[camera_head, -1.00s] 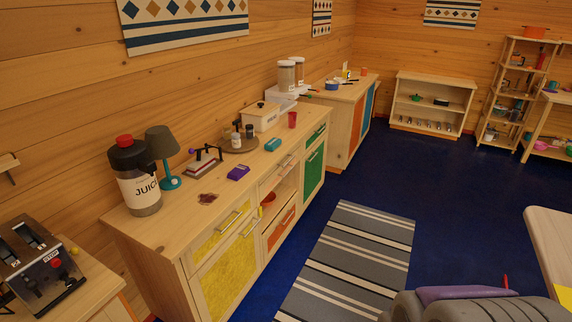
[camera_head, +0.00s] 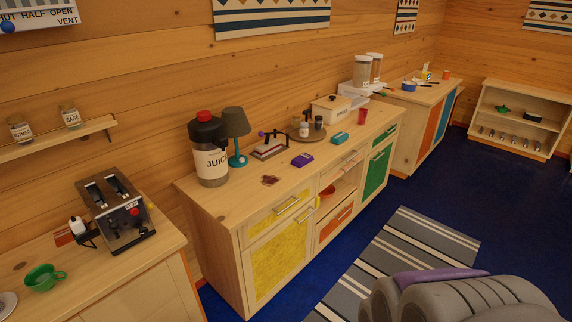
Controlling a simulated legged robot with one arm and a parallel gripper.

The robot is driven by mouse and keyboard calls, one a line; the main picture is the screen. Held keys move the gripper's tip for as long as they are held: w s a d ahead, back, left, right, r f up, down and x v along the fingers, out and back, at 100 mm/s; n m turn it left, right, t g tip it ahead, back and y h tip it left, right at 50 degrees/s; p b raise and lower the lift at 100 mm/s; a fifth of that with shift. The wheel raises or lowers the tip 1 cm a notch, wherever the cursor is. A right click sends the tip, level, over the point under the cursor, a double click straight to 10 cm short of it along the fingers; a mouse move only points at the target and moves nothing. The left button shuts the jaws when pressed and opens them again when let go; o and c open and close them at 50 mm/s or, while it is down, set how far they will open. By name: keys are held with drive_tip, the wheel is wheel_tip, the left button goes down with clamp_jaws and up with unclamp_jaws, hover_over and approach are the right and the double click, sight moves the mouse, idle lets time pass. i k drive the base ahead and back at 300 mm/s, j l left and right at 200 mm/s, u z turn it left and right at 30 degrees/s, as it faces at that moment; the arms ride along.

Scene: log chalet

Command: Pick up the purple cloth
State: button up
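My gripper's fingers do not show in the head view.
The juice dispenser (camera_head: 212,165) and teal lamp (camera_head: 237,160) stand at the counter's left end. A red cup (camera_head: 362,117) stands farther right. A striped rug (camera_head: 410,245) covers the floor before the counter.

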sight(304, 158)
drive_tip(key=i+u, duration=0.1)
drive_tip(key=i, duration=0.5)
drive_tip(key=i+l+u, duration=0.1)
drive_tip(key=i, duration=0.5)
drive_tip(key=i+l+u, duration=0.1)
drive_tip(key=i, duration=0.45)
drive_tip(key=i+l+u, duration=0.1)
drive_tip(key=i+l, duration=0.15)
drive_tip(key=i, duration=0.35)
